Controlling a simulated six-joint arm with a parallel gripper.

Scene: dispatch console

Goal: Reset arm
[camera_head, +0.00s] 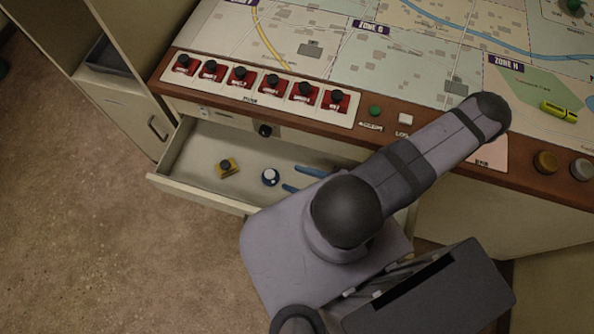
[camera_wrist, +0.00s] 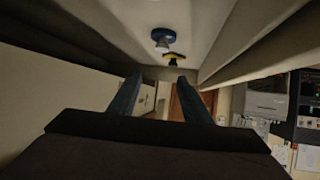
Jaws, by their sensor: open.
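My gripper (camera_head: 290,178) reaches into the open drawer (camera_head: 205,203) under the console, its two blue fingers spread and pointing left. In the wrist view the fingers (camera_wrist: 160,79) are apart with nothing between them. My arm hides the drawer's right part.
Above the drawer is a sloped map panel (camera_head: 330,70) with a row of red switches (camera_head: 240,78), a green button (camera_head: 375,111) and a white button (camera_head: 405,118). A yellow marker (camera_head: 559,111) lies on the map. A cabinet (camera_head: 125,110) stands left. The floor at left is clear.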

